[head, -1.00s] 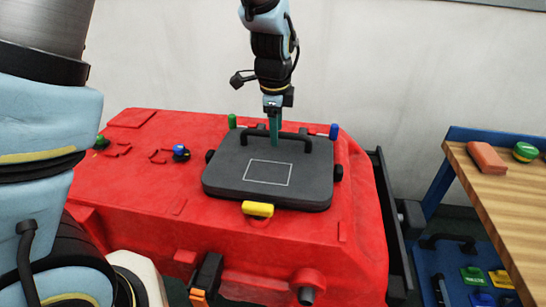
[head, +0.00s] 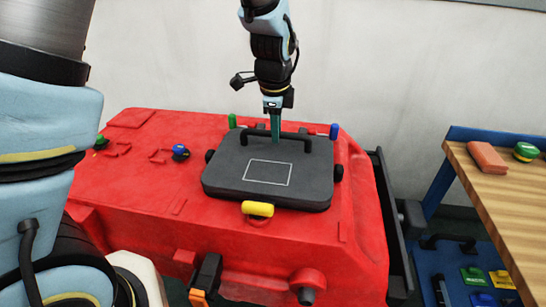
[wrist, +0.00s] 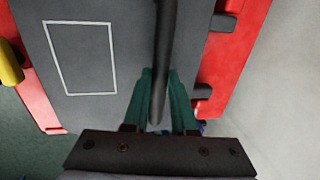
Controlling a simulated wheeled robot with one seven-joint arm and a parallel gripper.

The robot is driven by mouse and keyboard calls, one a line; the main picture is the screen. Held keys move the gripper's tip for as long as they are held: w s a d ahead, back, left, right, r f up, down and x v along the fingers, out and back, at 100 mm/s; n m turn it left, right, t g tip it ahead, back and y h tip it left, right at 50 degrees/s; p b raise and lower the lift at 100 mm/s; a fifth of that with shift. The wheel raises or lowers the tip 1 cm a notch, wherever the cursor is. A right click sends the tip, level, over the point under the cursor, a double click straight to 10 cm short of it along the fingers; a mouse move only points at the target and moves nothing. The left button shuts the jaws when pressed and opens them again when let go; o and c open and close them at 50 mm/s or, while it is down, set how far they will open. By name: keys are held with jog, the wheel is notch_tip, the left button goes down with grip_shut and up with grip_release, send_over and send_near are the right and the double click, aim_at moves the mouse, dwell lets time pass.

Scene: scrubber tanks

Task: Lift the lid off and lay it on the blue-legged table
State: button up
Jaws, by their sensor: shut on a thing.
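The lid (head: 225,175) is a dark grey slab with a white rectangle outline, lying on top of the red tank (head: 130,200). A black bar handle (head: 295,138) runs along its far edge. My gripper (head: 275,140) points down at this handle, its green fingers shut on the bar. In the wrist view the fingers (wrist: 166,100) sit on either side of the handle (wrist: 162,60), and the lid (wrist: 120,40) fills the middle. The blue-legged table (head: 500,215) has a wooden top and stands at the right, partly cut off by the frame.
A brick-coloured block (head: 487,157) and a green round object (head: 525,151) lie at the table's far end; its nearer visible top is clear. Yellow (head: 257,209), green (head: 232,121) and blue (head: 334,131) latches surround the lid. A dark rail (head: 390,220) stands between tank and table.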

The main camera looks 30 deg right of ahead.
grip_shut()
dwell(0.3)
